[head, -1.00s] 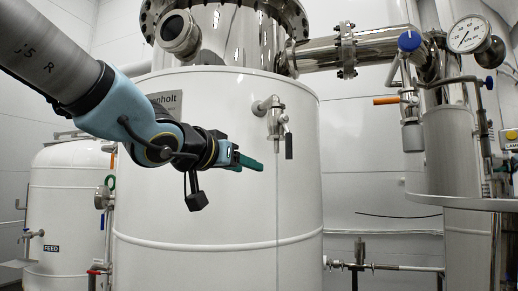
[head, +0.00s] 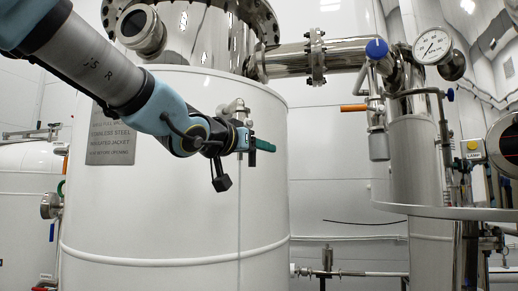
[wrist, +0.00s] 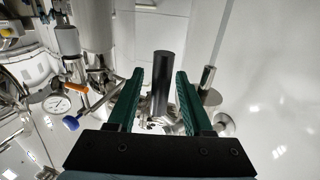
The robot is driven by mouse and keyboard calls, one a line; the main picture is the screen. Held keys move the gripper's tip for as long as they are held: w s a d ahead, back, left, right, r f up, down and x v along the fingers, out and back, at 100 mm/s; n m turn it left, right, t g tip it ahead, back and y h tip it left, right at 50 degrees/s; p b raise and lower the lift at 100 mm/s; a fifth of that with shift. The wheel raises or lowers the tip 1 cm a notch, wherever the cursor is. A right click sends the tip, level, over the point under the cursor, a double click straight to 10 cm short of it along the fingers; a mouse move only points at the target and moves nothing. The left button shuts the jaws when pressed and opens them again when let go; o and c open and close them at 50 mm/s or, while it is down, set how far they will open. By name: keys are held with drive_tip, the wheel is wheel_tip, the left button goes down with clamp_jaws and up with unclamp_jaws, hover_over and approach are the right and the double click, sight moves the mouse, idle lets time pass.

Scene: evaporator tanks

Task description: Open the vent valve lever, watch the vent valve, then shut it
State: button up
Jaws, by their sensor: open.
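My gripper (head: 264,145) is in front of the white tank (head: 180,220), with its green fingers pointing right. In the wrist view the fingers (wrist: 160,90) are open, with a dark cylindrical handle (wrist: 161,80) showing between them. Whether they touch it is not clear. Another valve on the pipework has an orange lever (head: 353,108), also in the wrist view (wrist: 77,90). No readable label shows which is the vent valve.
A dial gauge (head: 432,45) and blue knob (head: 376,49) are at the upper right. A curved steel rim (head: 440,212) crosses the lower right. The white wall between tank and column has open room in front.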

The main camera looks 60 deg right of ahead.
drive_tip(key=shift+d, duration=0.3)
clamp_jaws()
idle(0.3)
idle(1.0)
